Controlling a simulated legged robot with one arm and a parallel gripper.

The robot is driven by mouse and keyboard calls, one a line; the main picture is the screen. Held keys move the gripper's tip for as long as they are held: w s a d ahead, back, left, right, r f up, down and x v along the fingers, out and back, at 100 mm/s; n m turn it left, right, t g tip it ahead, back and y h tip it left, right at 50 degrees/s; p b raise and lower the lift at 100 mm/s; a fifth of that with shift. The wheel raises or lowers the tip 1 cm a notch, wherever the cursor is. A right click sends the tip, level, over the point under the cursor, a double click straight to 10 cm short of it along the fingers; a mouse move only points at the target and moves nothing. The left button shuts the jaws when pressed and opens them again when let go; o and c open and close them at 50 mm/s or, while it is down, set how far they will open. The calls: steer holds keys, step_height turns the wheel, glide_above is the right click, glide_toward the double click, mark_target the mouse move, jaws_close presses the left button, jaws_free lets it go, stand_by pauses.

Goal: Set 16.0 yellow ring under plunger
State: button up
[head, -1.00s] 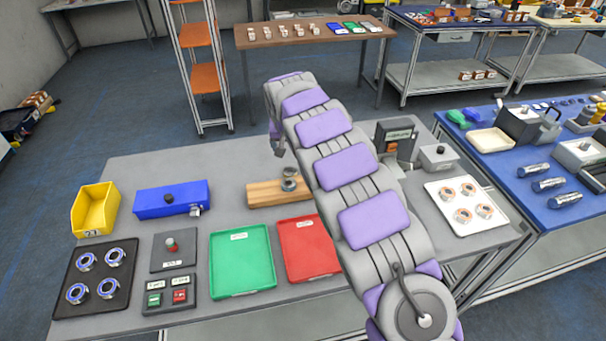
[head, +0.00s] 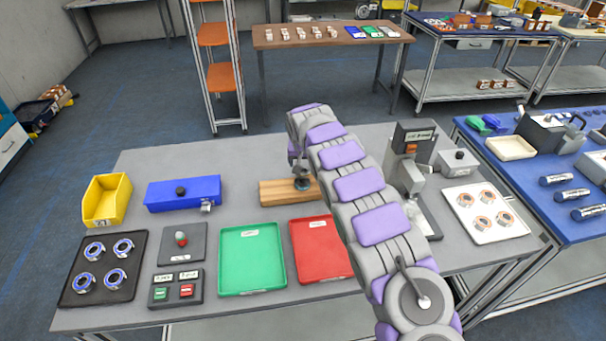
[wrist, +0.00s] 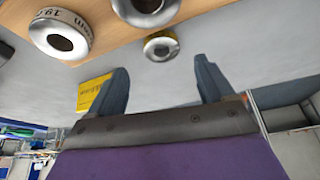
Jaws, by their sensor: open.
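A ring with a yellow band (wrist: 160,46) shows in the wrist view, beyond and between my fingertips and apart from them. It is near the edge of the wooden block (wrist: 95,40); I cannot tell what it rests on. My gripper (wrist: 163,75) is open, with nothing between its fingers. In the head view it is low over the wooden block (head: 275,194), partly hidden by my arm. A grey upright press-like device (head: 412,150), possibly the one with the plunger, stands right of my arm. Its lower part is partly hidden.
A white-banded ring (wrist: 60,34) and another metal ring (wrist: 146,8) are close to the yellow one. A blue box (head: 183,194), green tray (head: 252,260) and red tray (head: 320,252) share the table. A white ring plate (head: 487,212) lies at right.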

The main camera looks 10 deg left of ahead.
mark_target(304, 170)
steer(key=x, duration=0.1)
steer(key=b+x, duration=0.1)
steer(key=x, duration=0.1)
steer(key=shift+s+a+f, duration=0.1)
steer(key=shift+s+f, duration=0.05)
steer(key=shift+f, duration=0.3)
steer(key=shift+w+f+b, duration=0.25)
steer(key=shift+f+b, duration=0.15)
steer(key=shift+f, duration=0.2)
steer(key=c, duration=1.4)
steer(key=shift+r, duration=0.15)
